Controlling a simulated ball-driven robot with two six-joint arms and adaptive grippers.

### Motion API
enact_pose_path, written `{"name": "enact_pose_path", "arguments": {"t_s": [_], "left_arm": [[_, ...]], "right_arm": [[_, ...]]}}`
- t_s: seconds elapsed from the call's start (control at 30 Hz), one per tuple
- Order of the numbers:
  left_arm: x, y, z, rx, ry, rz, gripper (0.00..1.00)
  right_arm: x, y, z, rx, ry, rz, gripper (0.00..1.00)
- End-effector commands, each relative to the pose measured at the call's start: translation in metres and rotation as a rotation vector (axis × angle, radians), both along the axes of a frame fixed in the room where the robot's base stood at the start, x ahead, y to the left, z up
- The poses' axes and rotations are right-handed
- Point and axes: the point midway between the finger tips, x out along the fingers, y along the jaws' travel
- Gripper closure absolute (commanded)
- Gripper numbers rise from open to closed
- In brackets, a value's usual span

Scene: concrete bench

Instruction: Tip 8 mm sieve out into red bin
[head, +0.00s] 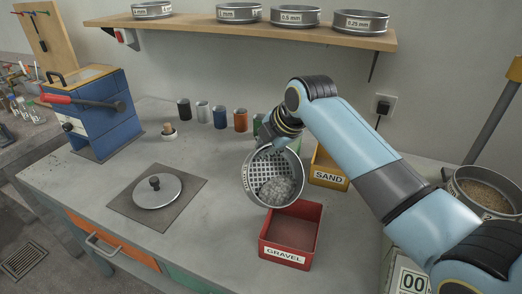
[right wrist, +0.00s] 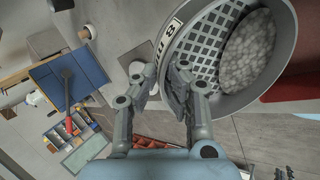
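The 8 mm sieve (head: 250,185) is a round grey metal sieve with a square-holed mesh, and it holds grey gravel (head: 275,190) in its lower part. It is tilted, its open side facing my head camera. My right gripper (head: 272,137) is shut on its upper rim. In the right wrist view the fingers (right wrist: 165,85) are at the sieve wall (right wrist: 175,45), beside its "8 mm" label. The red bin (head: 284,253), labelled GRAVEL, stands on the bench just below and right of the sieve. Its visible inside looks empty. My left gripper is out of view.
A yellow SAND bin (head: 328,180) stands behind the red bin, partly behind my right arm. Several small cans (head: 220,117) line the back. A lidded plate (head: 157,190) lies left, with a blue box device (head: 100,115) beyond. More sieves (head: 295,16) sit on the shelf.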

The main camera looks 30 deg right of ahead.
Motion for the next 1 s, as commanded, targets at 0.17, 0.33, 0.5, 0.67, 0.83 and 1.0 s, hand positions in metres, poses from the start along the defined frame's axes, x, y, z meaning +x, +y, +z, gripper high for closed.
{"name": "enact_pose_path", "arguments": {"t_s": [0.17,0.33,0.5,0.67,0.83,1.0], "left_arm": [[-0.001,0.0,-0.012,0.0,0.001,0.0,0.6],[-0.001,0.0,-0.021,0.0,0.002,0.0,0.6],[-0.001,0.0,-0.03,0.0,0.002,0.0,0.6],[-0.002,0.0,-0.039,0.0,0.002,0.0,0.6],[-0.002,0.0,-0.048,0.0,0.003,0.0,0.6],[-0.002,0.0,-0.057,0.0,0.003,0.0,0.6]], "right_arm": [[-0.007,-0.001,0.003,0.012,-0.075,-0.001,1.0],[-0.013,-0.002,0.007,0.022,-0.135,0.0,1.0],[-0.018,-0.003,0.01,0.03,-0.187,-0.001,1.0],[-0.023,-0.004,0.013,0.038,-0.232,0.0,1.0],[-0.027,-0.005,0.016,0.046,-0.278,0.0,1.0],[-0.031,-0.005,0.018,0.053,-0.321,0.0,1.0]]}}
